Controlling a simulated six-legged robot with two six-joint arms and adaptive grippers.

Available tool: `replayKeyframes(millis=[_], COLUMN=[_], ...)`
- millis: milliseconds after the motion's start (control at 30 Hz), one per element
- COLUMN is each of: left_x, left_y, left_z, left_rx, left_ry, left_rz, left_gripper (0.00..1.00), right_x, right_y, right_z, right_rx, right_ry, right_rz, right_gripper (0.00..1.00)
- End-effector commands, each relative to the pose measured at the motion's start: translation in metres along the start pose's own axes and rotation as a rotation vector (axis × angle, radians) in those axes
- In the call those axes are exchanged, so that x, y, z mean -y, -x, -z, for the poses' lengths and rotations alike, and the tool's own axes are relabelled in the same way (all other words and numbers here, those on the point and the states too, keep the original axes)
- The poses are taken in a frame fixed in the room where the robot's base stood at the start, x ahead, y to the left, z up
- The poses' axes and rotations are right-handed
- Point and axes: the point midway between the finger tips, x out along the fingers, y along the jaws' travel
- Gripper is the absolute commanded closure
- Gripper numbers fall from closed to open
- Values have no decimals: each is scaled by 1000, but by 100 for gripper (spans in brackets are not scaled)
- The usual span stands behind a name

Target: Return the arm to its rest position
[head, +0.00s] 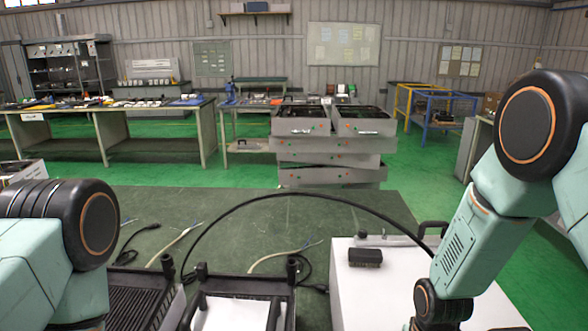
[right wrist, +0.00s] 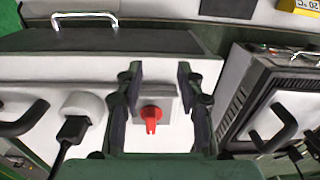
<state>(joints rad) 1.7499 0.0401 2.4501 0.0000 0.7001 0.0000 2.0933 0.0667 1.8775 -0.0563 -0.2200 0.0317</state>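My right gripper (right wrist: 160,76) is open in the right wrist view, with one dark finger on each side of a red knob (right wrist: 152,116). The knob sits on a grey square plate on the white front of a box (right wrist: 50,68). Whether the fingers touch the plate or knob cannot be told. My right arm (head: 455,235) reaches down at the right of the head view, and its gripper is out of that frame. My left arm (head: 50,235) shows at the lower left, and its gripper is not in view.
A white box (head: 385,285) with a black block (head: 365,257) stands on the green table (head: 250,205). Black ribbed units (head: 140,290) stand to its left, with a black cable arching behind. Drawer units (head: 328,158) stand beyond. A black plug (right wrist: 75,130) and a grey case (right wrist: 260,95) flank the knob.

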Motion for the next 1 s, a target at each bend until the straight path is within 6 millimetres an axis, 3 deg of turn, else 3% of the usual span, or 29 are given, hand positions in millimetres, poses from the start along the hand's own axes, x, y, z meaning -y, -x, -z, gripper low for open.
replayKeyframes(millis=[33, 100, 233, 400, 567, 600, 1000], left_x=[0, 0, 0, 0, 0, 0, 1], left_y=[0, 0, 0, 0, 0, -3, -82], left_z=[0, 0, 0, 0, 0, 0, 0], left_rx=[0, 0, 0, 0, 0, 0, 0], left_ry=[0, 0, 0, 0, 0, 0, 0], left_rz=[0, 0, 0, 0, 0, 0, 0], left_gripper=[33, 33, 33, 33, 33, 33, 33], right_x=[1, 2, 3, 2, 0, 0, -2], right_y=[-20, -40, -65, -74, -68, -70, -149], right_z=[-29, -63, -127, -196, -248, -255, -247], right_rx=[15, 16, 15, 11, 10, 4, -4], right_ry=[0, -1, -3, -6, -4, -4, -5], right_rz=[2, 4, 4, -4, -13, -15, -14], right_gripper=[62, 62, 62, 62, 62, 62, 62])
